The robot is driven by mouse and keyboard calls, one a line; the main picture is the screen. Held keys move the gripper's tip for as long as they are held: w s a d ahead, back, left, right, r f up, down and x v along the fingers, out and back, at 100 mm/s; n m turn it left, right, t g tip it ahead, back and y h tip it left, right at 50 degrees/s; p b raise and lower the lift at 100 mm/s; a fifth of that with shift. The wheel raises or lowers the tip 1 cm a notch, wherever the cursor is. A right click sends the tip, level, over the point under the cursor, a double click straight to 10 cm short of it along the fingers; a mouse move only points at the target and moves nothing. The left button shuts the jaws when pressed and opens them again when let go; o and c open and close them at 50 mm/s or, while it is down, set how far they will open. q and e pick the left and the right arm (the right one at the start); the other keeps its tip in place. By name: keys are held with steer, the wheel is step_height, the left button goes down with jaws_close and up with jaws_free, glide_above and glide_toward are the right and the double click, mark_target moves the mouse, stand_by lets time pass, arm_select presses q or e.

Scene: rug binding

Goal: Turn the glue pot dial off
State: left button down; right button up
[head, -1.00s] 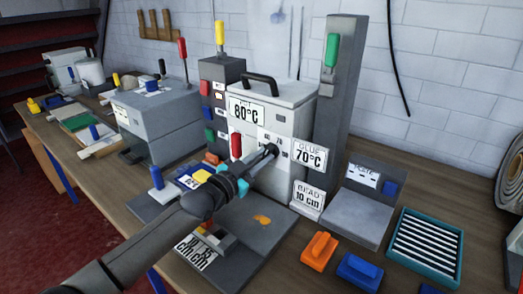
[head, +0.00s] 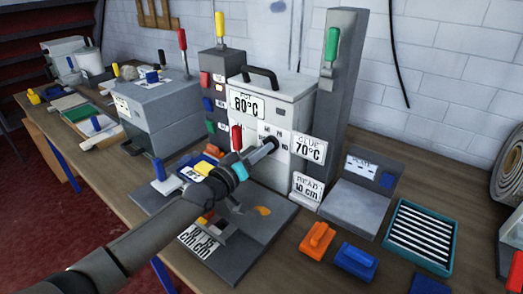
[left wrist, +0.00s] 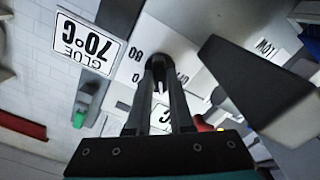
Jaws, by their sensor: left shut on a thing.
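The glue pot (head: 300,100) is a light grey box with a black top handle and an 80°C label, standing on the bench. Its dial (left wrist: 157,63) is a dark knob on a pale front panel with printed markings; the panel also shows in the head view. My left gripper (head: 271,145) reaches the panel from the front left. In the left wrist view its two dark fingers (left wrist: 160,85) are closed on the dial, with a white mark between them. The fingers hide most of the dial, so its setting cannot be read. My right gripper is not in view.
A red-handled lever (head: 237,137) stands close beside my left gripper. The GLUE 70°C sign (head: 309,149) and a grey post (head: 343,110) are right of the pot. Orange (head: 317,240) and blue (head: 357,262) blocks and a teal tray (head: 390,246) lie at the front right.

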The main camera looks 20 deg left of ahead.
arm_select(q)
steer(key=n+b, duration=0.1)
steer(key=n, duration=0.9)
steer(key=shift+n, duration=0.6)
steer(key=c, duration=0.8)
jaws_free()
steer(key=v, duration=1.5)
